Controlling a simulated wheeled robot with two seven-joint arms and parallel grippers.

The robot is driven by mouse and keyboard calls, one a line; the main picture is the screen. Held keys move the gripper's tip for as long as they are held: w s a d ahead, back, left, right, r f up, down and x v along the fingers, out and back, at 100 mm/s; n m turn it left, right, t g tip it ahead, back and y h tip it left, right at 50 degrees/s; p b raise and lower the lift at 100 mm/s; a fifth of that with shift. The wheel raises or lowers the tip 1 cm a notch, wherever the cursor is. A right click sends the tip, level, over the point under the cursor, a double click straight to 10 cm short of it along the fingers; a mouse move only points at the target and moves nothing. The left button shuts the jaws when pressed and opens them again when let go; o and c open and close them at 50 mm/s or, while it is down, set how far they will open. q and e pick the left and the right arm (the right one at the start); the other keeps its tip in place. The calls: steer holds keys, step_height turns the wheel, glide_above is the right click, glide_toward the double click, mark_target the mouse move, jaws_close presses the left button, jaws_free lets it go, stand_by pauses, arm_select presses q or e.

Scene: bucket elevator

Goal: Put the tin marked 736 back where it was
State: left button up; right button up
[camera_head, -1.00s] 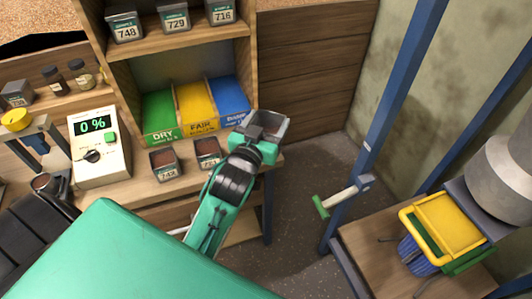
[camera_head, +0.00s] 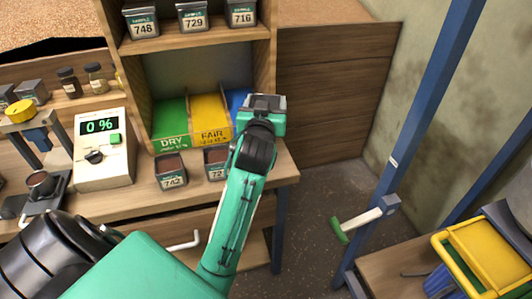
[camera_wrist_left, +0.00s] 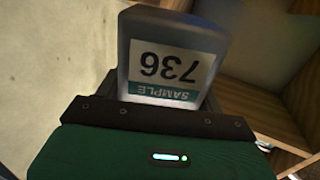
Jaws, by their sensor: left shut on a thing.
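The tin marked 736 (camera_wrist_left: 170,65) is a grey tin with a white and teal SAMPLE label, upside down in the left wrist view. My left gripper (camera_head: 262,112) is shut on it. In the head view the gripper is in front of the blue bin, above the counter's right end; it hides most of the tin. The wooden shelf (camera_head: 200,38) above holds tins marked 748 (camera_head: 141,22), 729 (camera_head: 193,17) and 716 (camera_head: 241,14) in a row. My right gripper is not in view.
Below the shelf are a green DRY bin (camera_head: 171,120), a yellow FAIR bin (camera_head: 209,115) and a blue bin (camera_head: 237,101). Tin 742 (camera_head: 171,172) and another tin (camera_head: 216,165) stand on the counter. A meter (camera_head: 101,150) reads 0 %. A blue post (camera_head: 418,125) stands right.

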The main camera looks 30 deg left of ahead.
arm_select(q)
step_height(320, 180, down, 14)
steer(key=shift+f+b, duration=0.15)
steer(key=shift+b, duration=0.9)
steer(key=shift+f, duration=0.1)
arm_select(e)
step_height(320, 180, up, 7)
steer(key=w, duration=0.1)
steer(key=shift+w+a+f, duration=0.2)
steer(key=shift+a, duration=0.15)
arm_select(q)
steer(key=shift+f, duration=0.15)
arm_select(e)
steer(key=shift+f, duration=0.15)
arm_select(q)
steer(key=o, duration=0.9)
steer(key=shift+o, duration=1.1)
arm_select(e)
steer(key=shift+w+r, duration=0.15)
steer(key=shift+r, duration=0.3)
